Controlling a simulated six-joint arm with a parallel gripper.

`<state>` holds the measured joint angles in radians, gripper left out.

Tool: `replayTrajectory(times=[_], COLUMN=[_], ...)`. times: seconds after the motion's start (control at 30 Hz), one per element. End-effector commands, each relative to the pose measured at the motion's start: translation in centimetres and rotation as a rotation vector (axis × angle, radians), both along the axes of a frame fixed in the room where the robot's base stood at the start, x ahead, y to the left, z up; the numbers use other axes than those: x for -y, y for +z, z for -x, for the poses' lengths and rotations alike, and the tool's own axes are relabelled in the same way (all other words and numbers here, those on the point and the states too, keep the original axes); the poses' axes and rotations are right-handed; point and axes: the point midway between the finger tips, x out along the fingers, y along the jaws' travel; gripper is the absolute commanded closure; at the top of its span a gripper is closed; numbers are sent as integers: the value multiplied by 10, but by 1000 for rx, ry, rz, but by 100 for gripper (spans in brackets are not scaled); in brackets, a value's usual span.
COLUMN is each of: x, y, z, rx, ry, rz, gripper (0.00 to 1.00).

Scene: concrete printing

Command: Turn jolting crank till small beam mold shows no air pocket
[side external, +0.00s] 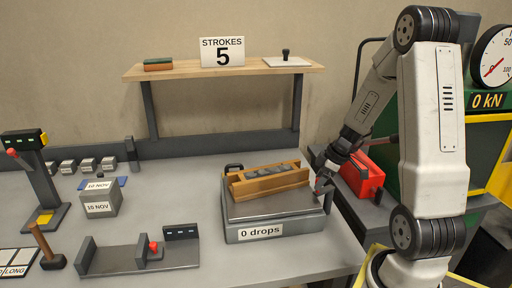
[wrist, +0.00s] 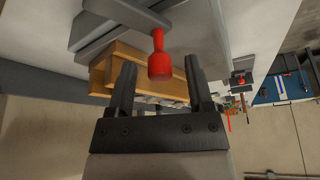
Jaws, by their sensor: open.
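The small beam mold (side external: 266,182), a wooden box holding lumpy grey concrete, sits on the jolting table (side external: 275,205), whose label reads "0 drops". In the wrist view the mold (wrist: 125,75) lies behind my fingers. The crank's red handle (wrist: 160,58) appears between my two fingertips, with clear space on both sides. My gripper (wrist: 160,64) is open and empty. In the side view my gripper (side external: 322,184) is at the table's right end, where the crank is mostly hidden. Individual air pockets are too small to tell.
A sign (side external: 222,52) reading "STROKES 5" stands on the wooden shelf (side external: 220,70). A red box (side external: 362,176) stands right of my gripper, near the green press (side external: 485,150) with its dial. Test blocks (side external: 101,204) and a hammer (side external: 45,245) are at left.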

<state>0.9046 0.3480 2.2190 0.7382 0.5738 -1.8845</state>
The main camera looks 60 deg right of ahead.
Motion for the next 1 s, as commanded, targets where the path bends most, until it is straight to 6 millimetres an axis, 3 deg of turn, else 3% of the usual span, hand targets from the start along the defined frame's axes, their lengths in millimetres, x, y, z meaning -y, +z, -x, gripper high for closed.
replayTrajectory(times=[0.17,0.37,1.0], x=[0,0,3], y=[0,0,0], z=[0,0,-6], rx=[0,0,-1], ry=[0,0,-125], rz=[0,0,2], gripper=[37,100,100])
